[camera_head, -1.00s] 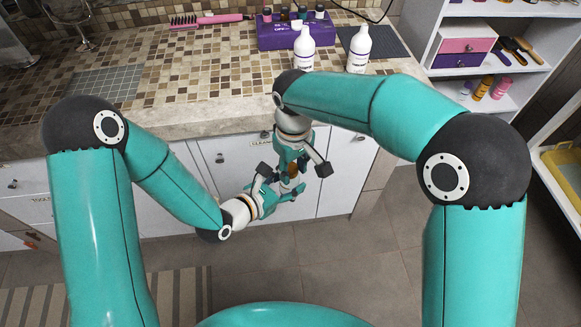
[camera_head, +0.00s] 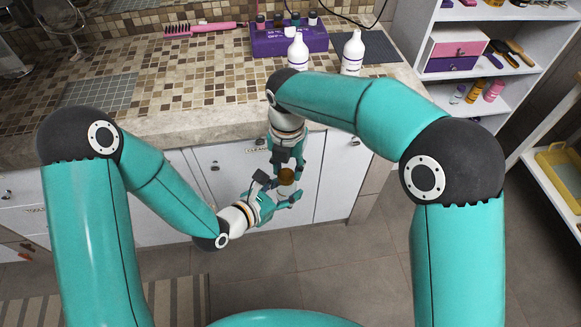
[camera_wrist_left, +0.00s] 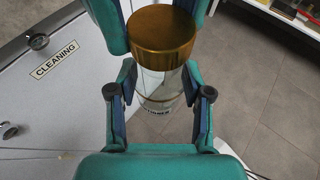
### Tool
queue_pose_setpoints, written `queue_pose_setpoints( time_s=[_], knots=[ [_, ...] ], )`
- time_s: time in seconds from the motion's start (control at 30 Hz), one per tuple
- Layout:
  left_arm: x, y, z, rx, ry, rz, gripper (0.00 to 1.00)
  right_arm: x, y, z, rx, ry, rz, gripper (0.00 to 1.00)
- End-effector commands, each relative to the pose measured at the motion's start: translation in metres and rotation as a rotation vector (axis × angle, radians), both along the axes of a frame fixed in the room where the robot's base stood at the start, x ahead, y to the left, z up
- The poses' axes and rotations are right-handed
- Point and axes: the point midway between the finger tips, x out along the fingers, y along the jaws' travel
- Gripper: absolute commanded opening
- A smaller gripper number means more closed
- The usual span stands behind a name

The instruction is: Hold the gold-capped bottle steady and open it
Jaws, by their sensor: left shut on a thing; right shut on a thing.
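The bottle is clear, with a wide gold cap (camera_wrist_left: 163,37) on top. It is held upright in the air in front of the cabinet. In the head view its gold cap (camera_head: 286,175) and part of its body (camera_head: 285,189) show between my grippers. My left gripper (camera_head: 279,192) is shut on the bottle's body, its fingers on both sides in the left wrist view (camera_wrist_left: 160,92). My right gripper (camera_head: 287,168) comes down from above and is shut on the gold cap; its teal fingers flank the cap in the left wrist view. The bottle's lower end is partly hidden.
A tiled counter (camera_head: 200,85) stands behind, with two white bottles (camera_head: 298,52), a purple box (camera_head: 268,40) of small bottles and a pink brush (camera_head: 200,29). White cabinet doors (camera_head: 228,165) are just behind my grippers. A shelf (camera_head: 400,50) stands at right; the floor in front is open.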

Motion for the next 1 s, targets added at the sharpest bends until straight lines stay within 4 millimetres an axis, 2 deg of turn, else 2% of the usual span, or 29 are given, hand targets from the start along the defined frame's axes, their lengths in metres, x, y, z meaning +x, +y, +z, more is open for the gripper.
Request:
queue_pose_setpoints(
  time_s=[0.07, 0.73, 1.0],
  knots=[
    [-0.0002, -0.0010, 0.0001, 0.001, -0.001, -0.004, 0.00, -0.0004, 0.0027, 0.0001, 0.002, -0.001, 0.079, 0.00],
    [0.0007, 0.0005, 0.0002, -0.001, -0.001, 0.002, 0.00, -0.0007, 0.0044, 0.0011, 0.002, 0.000, 0.076, 0.00],
    [0.0007, 0.0007, 0.0000, -0.001, 0.000, 0.004, 0.00, -0.0002, 0.0046, 0.0086, 0.003, -0.001, 0.076, 0.00]
  ],
)
